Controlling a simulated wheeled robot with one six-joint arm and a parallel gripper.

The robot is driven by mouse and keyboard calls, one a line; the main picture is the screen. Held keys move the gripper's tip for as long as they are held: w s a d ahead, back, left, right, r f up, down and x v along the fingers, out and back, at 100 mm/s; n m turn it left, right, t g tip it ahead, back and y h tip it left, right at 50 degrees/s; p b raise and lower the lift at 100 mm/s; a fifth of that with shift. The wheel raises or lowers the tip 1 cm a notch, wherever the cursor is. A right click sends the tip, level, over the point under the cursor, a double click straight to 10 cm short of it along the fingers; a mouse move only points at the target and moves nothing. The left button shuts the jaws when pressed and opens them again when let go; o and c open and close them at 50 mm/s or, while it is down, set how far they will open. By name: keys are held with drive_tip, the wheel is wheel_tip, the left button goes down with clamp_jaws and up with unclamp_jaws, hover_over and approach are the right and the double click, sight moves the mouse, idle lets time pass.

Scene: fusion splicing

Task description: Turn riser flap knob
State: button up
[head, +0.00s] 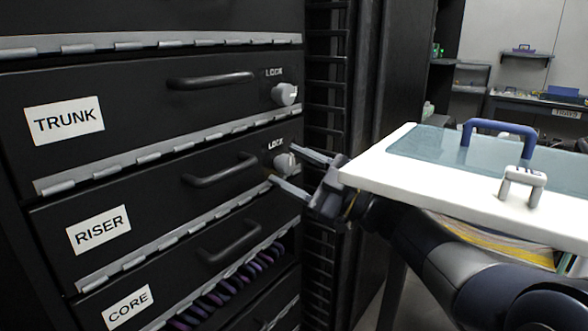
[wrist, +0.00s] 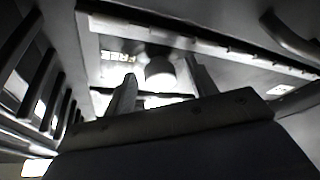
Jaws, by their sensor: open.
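The riser flap (head: 150,218) is a black panel labelled RISER and looks closed. Its light grey knob (head: 285,162) is at the right end, just below the word LOCK. My gripper (head: 282,165) reaches in from the right with its fingers apart, one above and one below the knob. In the wrist view the knob (wrist: 160,72) sits between the two finger tips, with the word FREE (wrist: 115,56) beside it. I cannot tell whether the fingers touch the knob. The knob's pointer is not clear.
The trunk flap (head: 190,107) with its own knob (head: 284,94) is above. The core compartment (head: 240,283) below shows several purple cables. A white-edged worktop (head: 440,193) with a blue handle (head: 498,126) stands close to my arm on the right.

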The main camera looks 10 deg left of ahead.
drive_tip(key=p+v, duration=0.1)
drive_tip(key=v, duration=0.9)
drive_tip(key=shift+d+p, duration=0.35)
drive_tip(key=shift+a+f, duration=0.1)
drive_tip(key=b+x, duration=0.1)
drive_tip(key=x, duration=0.9)
drive_tip(key=shift+a+b, duration=0.35)
drive_tip(key=shift+m, duration=0.3)
drive_tip(key=shift+d, duration=0.1)
